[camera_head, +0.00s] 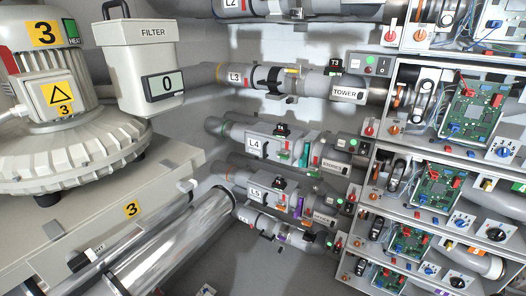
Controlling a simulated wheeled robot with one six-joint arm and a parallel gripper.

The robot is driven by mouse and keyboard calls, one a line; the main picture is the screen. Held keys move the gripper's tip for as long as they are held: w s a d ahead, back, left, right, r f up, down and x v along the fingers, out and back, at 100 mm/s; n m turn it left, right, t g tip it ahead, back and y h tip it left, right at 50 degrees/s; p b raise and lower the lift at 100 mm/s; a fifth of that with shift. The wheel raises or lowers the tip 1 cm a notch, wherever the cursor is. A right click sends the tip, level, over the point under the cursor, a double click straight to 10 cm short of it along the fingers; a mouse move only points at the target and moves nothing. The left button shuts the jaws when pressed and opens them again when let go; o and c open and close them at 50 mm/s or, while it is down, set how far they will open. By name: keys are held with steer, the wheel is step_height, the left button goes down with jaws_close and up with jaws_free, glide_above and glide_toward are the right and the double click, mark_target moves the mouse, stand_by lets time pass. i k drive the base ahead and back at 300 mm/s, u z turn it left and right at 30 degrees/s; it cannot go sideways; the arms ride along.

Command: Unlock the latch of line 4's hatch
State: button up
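Line 4 is a grey tube with an "L4" label (255,144), running left to right in the middle of the view. Its hatch section (285,149) lies just right of the label. A small black fitting (281,130) sits on top of it; I cannot tell whether it is the latch or how it is set. A teal part (304,153) and a red part (316,150) stand upright at the right of the section. A partly readable sign (333,167) hangs further right. My gripper is not in view.
Line 3 (235,77) with its "TOWER" sign (345,93) runs above. Line 5 (255,193) and another tube run close below. Open electronics shelves (385,150) stand at the right. A blower (60,140) and filter box (150,70) fill the left.

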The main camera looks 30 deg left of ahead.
mark_target(282, 156)
steer(key=u, duration=0.85)
steer(key=i, duration=0.95)
steer(key=u, duration=1.55)
steer(key=i, duration=0.35)
steer(key=u, duration=0.15)
